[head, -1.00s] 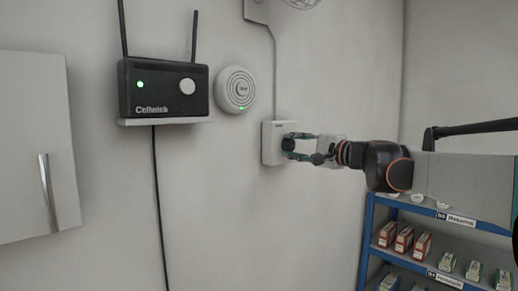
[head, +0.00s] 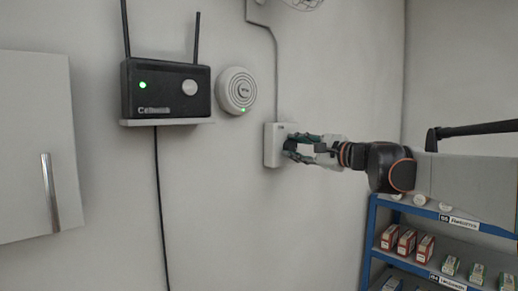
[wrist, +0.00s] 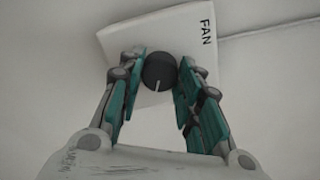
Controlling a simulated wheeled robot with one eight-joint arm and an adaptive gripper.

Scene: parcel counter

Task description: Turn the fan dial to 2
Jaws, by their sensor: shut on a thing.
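The fan control is a white wall plate (head: 273,150) with a round dark dial. In the wrist view the plate (wrist: 195,50) is tilted, with "FAN" lettered at its right side. The dial (wrist: 159,70) sits between the green-padded fingers of my gripper (wrist: 160,77). A short white pointer mark shows on the dial's lower edge in that view. My gripper (head: 291,147) reaches the plate from the right and is shut on the dial. In the head view the fingers mostly hide the dial. I cannot read any number marks around it.
A black router (head: 160,88) on a small shelf and a round white wall device (head: 236,91) are left of the plate. A white cabinet (head: 30,150) is at far left. A blue-framed shelf (head: 400,205) with boxes stands at lower right.

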